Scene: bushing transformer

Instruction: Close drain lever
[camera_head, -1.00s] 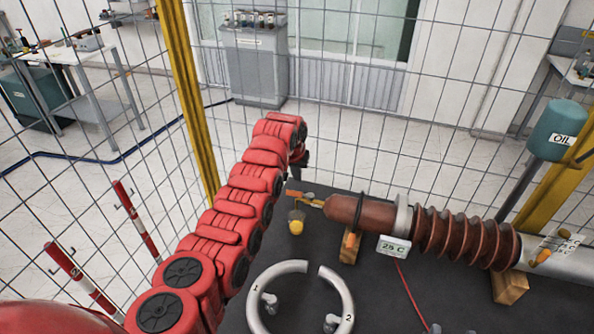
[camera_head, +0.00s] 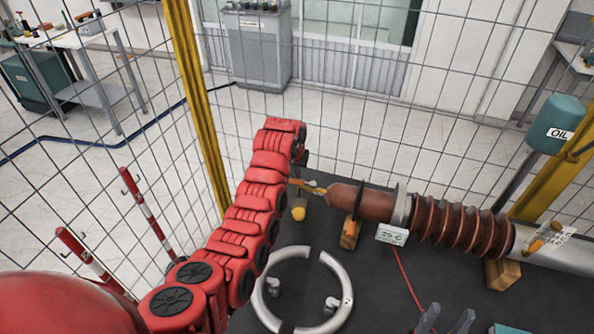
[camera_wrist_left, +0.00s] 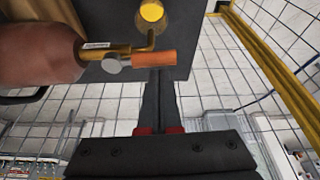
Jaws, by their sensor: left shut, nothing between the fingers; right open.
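The drain lever, an orange handle (camera_wrist_left: 153,58), is on the brass drain valve (camera_wrist_left: 100,50) at the end of the brown bushing (camera_wrist_left: 35,55). In the head view the orange lever (camera_head: 299,183) shows small beside my arm's end. My left gripper (camera_wrist_left: 160,76) is shut and empty, its fingertips right at the handle's lower edge in the wrist view; I cannot tell whether they touch it. In the head view my left gripper (camera_head: 303,161) is mostly hidden by my red arm. My right gripper (camera_head: 446,317) is open and empty at the bottom edge.
A cup with yellow liquid (camera_head: 299,211) stands under the valve; it also shows in the wrist view (camera_wrist_left: 151,12). A white ring (camera_head: 340,276) lies on the dark table. Wooden blocks (camera_head: 350,234) support the bushing. A mesh fence (camera_head: 400,120) surrounds the table.

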